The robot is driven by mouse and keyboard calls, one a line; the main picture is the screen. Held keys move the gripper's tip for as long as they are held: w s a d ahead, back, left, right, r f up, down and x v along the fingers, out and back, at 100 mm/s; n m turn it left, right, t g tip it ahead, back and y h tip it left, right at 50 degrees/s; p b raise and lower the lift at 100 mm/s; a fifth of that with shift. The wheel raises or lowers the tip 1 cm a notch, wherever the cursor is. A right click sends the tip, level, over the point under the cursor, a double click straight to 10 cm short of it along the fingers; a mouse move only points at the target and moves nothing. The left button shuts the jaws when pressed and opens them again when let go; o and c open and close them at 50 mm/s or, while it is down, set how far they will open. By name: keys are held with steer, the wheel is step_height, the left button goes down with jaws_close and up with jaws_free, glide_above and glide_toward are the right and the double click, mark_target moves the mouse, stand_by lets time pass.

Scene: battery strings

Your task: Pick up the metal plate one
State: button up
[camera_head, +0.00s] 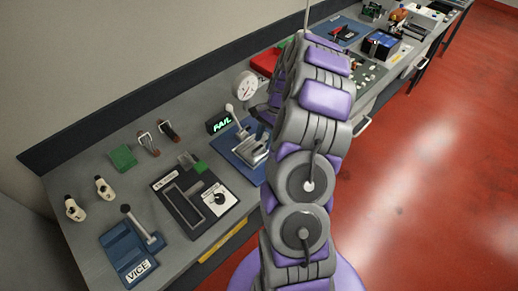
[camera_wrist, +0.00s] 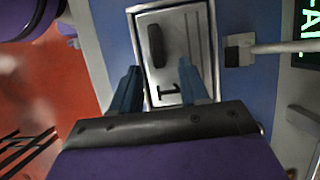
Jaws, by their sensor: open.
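The metal plate one (camera_wrist: 182,40) is a pale grey rectangular plate with a dark oblong slot and a "1"-like mark. In the wrist view it sits in a thin frame on a blue base (camera_wrist: 112,30). Whether the fingers touch the plate cannot be told. In the head view the blue fixture (camera_head: 229,148) stands on the bench beside my arm, which hides part of it. My gripper is mostly hidden behind the arm there.
A green FAIL display (camera_head: 220,122) and a round gauge (camera_head: 246,85) stand near the fixture. A lever (camera_wrist: 285,46) sticks out close to the plate on the right. A black test box (camera_head: 195,197) and a blue vice (camera_head: 130,250) are on the bench to the left.

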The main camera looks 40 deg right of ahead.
steer(key=shift+a+f, duration=0.7)
steer(key=shift+a, duration=0.3)
steer(key=shift+d+f, duration=0.15)
steer(key=shift+d, duration=0.6)
steer(key=c, duration=0.6)
steer(key=shift+a, duration=0.3)
jaws_close()
steer(key=shift+a, duration=0.2)
steer(key=shift+d, duration=0.15)
